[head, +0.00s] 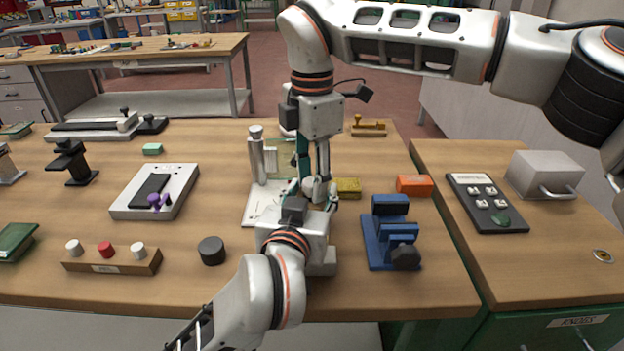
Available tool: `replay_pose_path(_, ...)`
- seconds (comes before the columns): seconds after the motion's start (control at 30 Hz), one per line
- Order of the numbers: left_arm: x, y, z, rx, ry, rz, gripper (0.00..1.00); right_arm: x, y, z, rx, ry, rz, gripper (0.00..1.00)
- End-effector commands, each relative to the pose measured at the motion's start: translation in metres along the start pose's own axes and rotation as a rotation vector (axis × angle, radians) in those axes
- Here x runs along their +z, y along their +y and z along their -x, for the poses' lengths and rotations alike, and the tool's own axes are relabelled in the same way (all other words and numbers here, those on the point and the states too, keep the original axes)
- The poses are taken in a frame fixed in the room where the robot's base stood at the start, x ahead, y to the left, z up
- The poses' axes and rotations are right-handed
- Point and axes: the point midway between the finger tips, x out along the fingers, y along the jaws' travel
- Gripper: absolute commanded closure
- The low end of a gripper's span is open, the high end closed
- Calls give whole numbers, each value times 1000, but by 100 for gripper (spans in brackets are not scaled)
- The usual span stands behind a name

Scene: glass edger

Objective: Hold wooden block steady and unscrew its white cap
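A long wooden block (112,261) with a white, a red and another white cap on top lies at the front left of the bench. Both grippers are well to its right and apart from it. My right gripper (314,178) points down over the middle of the bench. My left gripper (312,196) reaches in from the front, its fingers close below the right one's fingertips. A small pale rounded shape shows where the fingertips meet; I cannot tell whether it is an object or finger parts. The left gripper's body hides much of this spot.
A pale device with a metal cylinder (257,157) stands just left of my grippers. A blue fixture (391,235) and an orange block (414,185) are to the right. A black puck (211,250) sits between the wooden block and my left arm.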

Motion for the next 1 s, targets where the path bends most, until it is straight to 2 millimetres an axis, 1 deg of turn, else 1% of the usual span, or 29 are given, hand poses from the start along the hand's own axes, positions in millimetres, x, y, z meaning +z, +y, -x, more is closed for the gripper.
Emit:
replay_pose_path(0.3, 2, -1, 0, -2, -5, 0, 100, 0, 1, 38, 4, -1, -2, 59)
replay_pose_path(0.37, 2, 0, 0, -1, -5, 0, 100, 0, 1, 43, 4, -1, -1, 59)
replay_pose_path(0.4, 2, 0, 0, -1, -5, 0, 100, 0, 0, 44, 4, -1, -1, 61)
replay_pose_path(0.53, 2, 0, 0, -1, -5, 0, 100, 0, 0, 47, 3, 0, -47, 61)
replay_pose_path(0.67, 2, 0, 0, -1, -4, 0, 100, 0, 1, 53, 3, -1, -202, 61)
replay_pose_path(0.9, 2, 0, 0, -1, -4, 0, 100, 0, 1, 69, 4, 0, -605, 61)
replay_pose_path(1.0, 2, 0, 0, -1, -4, 0, 100, 0, 1, 74, 4, 1, -736, 61)
